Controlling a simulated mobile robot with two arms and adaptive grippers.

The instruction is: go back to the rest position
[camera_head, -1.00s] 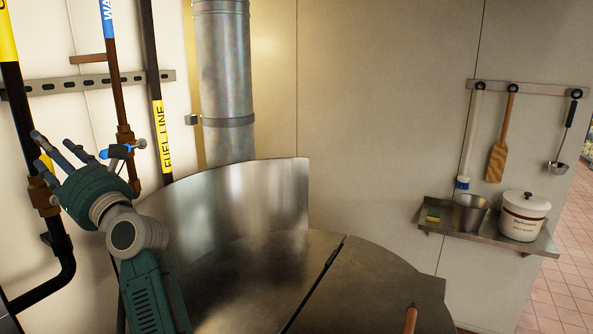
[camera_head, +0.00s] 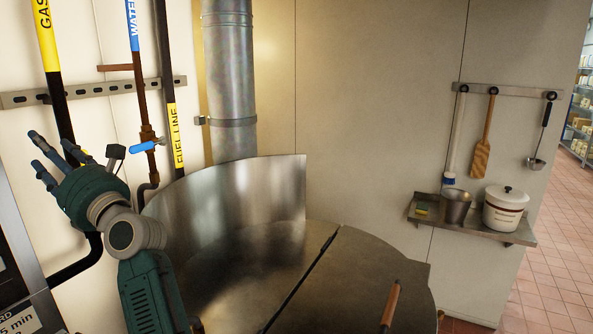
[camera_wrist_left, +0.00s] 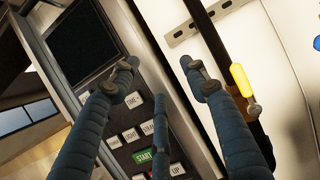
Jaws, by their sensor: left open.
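My left gripper (camera_head: 70,162) is open and empty at the left of the head view, in front of the wall pipes. Its fingers spread apart in the left wrist view (camera_wrist_left: 165,85), with nothing between them. Behind them there is a control panel (camera_wrist_left: 150,130) with a dark screen and several buttons, one of them a green START. My right gripper is not in view.
A large steel kettle (camera_head: 225,215) with a half lid (camera_head: 365,285) stands right of my left arm. Gas, water (camera_head: 133,55) and fuel pipes run up the wall. A shelf (camera_head: 475,232) holds a sponge, a metal pot and a white crock. Utensils hang above.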

